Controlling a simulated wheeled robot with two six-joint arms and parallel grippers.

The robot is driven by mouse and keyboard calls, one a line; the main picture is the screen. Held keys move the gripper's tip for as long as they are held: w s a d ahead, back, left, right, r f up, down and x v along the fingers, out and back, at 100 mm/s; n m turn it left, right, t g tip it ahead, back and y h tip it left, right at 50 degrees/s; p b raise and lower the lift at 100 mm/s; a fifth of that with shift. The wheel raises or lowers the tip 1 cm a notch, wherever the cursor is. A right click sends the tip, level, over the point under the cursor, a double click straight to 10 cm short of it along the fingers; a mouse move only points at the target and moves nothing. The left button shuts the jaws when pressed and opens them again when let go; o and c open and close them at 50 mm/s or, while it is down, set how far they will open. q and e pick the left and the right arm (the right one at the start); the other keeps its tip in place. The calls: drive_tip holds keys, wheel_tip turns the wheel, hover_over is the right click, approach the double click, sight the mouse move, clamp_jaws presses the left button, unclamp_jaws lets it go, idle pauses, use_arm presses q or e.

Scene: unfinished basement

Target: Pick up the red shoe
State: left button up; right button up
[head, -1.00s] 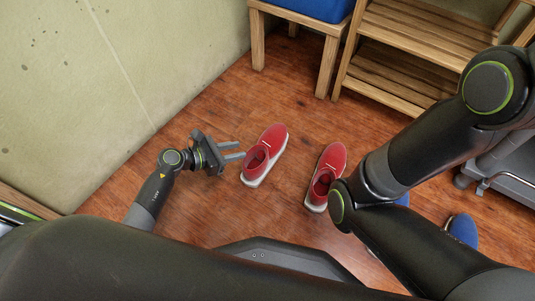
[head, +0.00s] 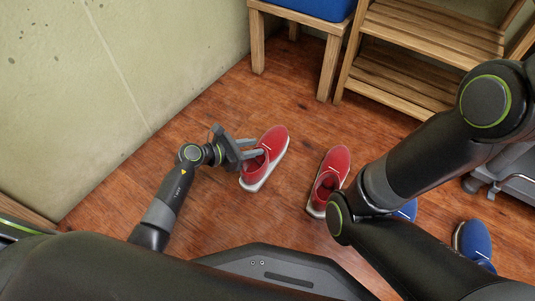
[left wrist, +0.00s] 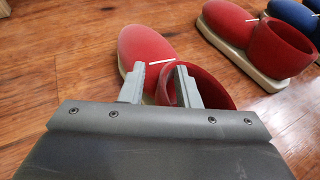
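Two red shoes with pale soles stand upright on the wooden floor in the head view. The left red shoe (head: 267,158) is the nearer one to my left gripper (head: 258,147). The right red shoe (head: 329,180) stands apart to its right. In the left wrist view, my left gripper (left wrist: 158,82) is open, its fingers apart at the heel opening of the left red shoe (left wrist: 150,48). One finger overlaps the opening's rim; I cannot tell whether it touches. The other red shoe (left wrist: 280,48) is at upper right there. My right gripper is not visible.
Blue shoes (head: 472,241) lie to the right, partly behind my right arm. A wooden stool (head: 329,62) with a blue item on top and a slatted wooden rack (head: 395,82) stand at the back. A wall is on the left. The floor between wall and shoes is clear.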

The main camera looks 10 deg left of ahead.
use_arm(q)
clamp_jaws()
idle(1.3)
